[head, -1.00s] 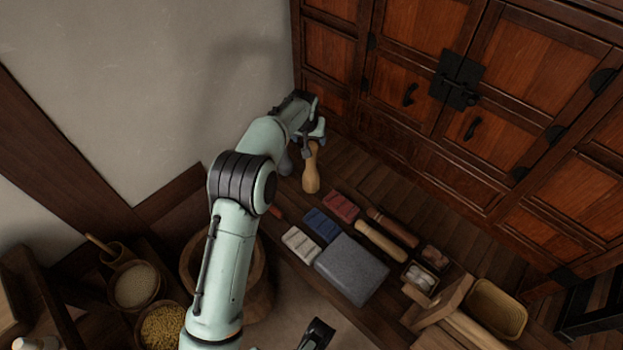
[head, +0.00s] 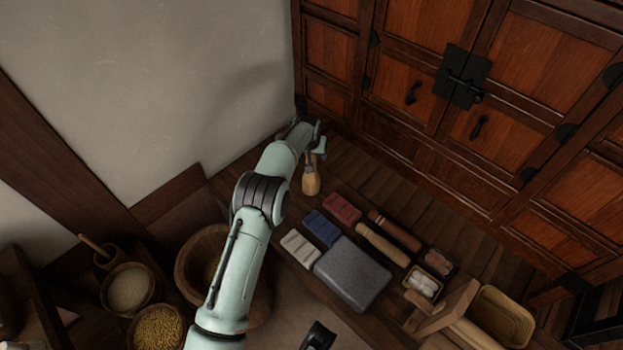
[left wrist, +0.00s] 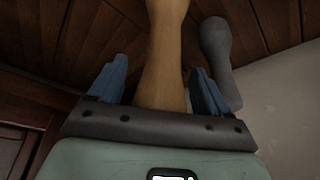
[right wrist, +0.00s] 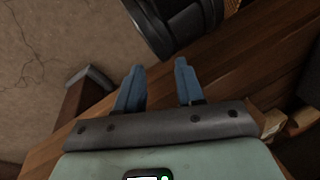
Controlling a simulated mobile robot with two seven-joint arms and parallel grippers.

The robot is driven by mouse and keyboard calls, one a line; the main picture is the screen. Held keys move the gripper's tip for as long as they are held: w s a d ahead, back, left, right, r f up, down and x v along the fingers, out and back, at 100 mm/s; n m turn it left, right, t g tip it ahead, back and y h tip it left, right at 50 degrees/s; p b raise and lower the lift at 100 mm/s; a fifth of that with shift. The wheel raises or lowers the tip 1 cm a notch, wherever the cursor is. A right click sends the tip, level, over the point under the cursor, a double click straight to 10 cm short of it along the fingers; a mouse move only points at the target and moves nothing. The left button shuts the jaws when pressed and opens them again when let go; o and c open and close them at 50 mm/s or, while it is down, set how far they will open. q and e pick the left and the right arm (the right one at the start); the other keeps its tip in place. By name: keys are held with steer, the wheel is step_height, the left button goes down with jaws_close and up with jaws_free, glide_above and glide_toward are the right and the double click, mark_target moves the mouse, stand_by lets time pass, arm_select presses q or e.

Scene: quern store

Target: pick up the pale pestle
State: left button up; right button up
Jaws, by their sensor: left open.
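The pale pestle (head: 311,182) is light wood, narrow at the top and wider below, standing on the dark plank surface near the wall corner. My left gripper (head: 316,143) is at its upper end. In the left wrist view the pale pestle (left wrist: 166,60) runs between the two blue fingers of the left gripper (left wrist: 160,72), which are open with a gap visible on the left side. Contact on the right side is hard to tell. A grey pestle (left wrist: 217,55) stands close beside the right finger. My right gripper (right wrist: 157,72) is open and empty.
A large wooden bowl (head: 190,268) is left of my arm. A cabinet (head: 420,110) stands behind.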

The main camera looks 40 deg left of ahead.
arm_select(q)
steer(key=c, duration=1.2)
steer(key=shift+r, duration=0.2)
steer(key=shift+c, duration=0.4)
steer(key=shift+r, duration=0.1)
